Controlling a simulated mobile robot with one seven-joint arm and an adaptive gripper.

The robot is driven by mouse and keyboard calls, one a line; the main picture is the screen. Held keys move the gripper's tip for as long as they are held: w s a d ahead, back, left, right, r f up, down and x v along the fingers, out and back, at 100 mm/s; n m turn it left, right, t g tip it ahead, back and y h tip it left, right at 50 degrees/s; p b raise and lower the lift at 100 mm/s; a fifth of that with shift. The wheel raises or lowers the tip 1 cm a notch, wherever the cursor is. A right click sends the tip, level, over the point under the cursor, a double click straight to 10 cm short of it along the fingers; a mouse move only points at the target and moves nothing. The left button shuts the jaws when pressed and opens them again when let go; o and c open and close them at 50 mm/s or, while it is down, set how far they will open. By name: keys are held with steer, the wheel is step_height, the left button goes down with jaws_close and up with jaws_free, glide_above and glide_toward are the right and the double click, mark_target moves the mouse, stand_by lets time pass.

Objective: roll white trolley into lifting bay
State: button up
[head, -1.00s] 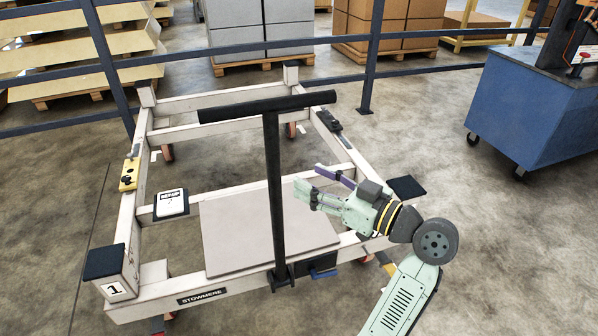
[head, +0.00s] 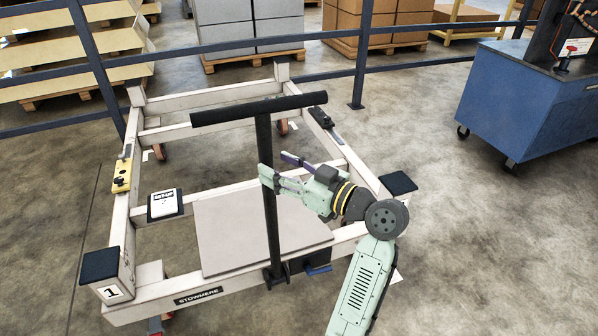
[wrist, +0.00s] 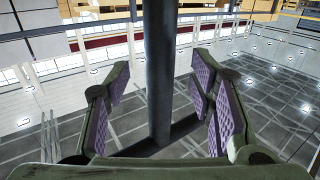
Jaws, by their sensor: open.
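The white trolley (head: 150,290) stands on the floor before me, a pale frame with dark corner pads, the number 1 and a STOWMERE label. A black T-shaped handle (head: 258,110) rises upright from its near side. My gripper (head: 272,168) is open at the handle's post, with the fingers pointing left. In the wrist view the dark post (wrist: 161,75) stands upright between the two purple-padded fingers (wrist: 160,105), with gaps on both sides. The lifting bay cannot be made out for certain.
A dark blue railing (head: 362,60) runs behind the trolley, with pallets of grey boxes (head: 235,28) and brown boxes beyond. A blue wheeled cabinet (head: 525,100) stands at the right. The floor between cabinet and trolley is clear.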

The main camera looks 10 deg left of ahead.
mark_target(272, 164)
steer(key=shift+p+x, duration=0.35)
steer(key=shift+x, duration=1.7)
jaws_close()
